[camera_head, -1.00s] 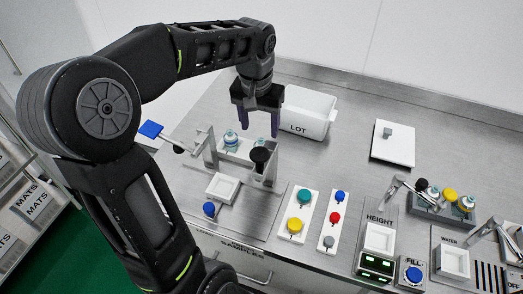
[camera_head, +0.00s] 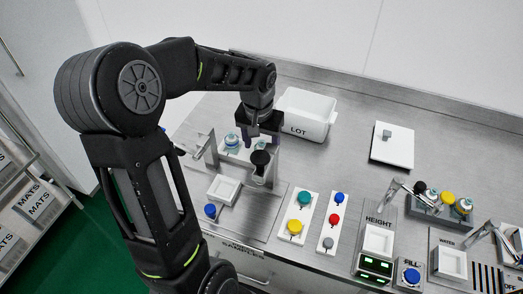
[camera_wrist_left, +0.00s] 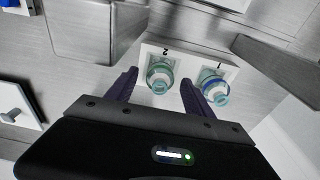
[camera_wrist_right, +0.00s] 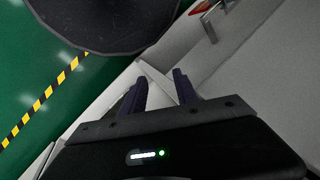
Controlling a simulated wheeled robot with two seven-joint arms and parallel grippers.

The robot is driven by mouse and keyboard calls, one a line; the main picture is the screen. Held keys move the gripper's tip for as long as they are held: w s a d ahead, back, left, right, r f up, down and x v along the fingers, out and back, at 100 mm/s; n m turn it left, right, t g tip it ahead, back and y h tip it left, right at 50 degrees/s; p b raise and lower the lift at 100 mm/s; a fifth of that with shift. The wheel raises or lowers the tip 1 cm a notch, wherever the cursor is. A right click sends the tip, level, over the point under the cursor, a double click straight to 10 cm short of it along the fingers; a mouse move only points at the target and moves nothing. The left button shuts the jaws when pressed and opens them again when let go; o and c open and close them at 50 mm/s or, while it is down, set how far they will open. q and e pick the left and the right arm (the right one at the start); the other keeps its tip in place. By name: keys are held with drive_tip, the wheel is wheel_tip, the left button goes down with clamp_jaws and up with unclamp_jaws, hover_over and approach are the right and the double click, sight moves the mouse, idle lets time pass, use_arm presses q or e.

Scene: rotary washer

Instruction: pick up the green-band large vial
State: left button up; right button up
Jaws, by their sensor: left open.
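The green-band large vial (camera_wrist_left: 160,76) stands upright at the spot marked 2 on a white holder (camera_wrist_left: 182,57) in the left wrist view. It lies between the open fingers of my left gripper (camera_wrist_left: 159,82), with gaps visible on both sides. A blue-band vial (camera_wrist_left: 215,88) stands at spot 1, just outside one finger. In the head view my left gripper (camera_head: 263,137) is low over the holder and partly hides the green-band vial; the blue-band vial (camera_head: 231,140) shows to its left. My right gripper (camera_wrist_right: 160,80) is open and empty, away from the bench.
The white LOT bin (camera_head: 308,115) is just behind right. Button panels (camera_head: 300,212) and a HEIGHT station (camera_head: 379,240) lie to the right.

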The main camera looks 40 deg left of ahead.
use_arm(q)
drive_tip(key=shift+f, duration=0.15)
drive_tip(key=shift+c, duration=0.3)
clamp_jaws()
idle(0.7)
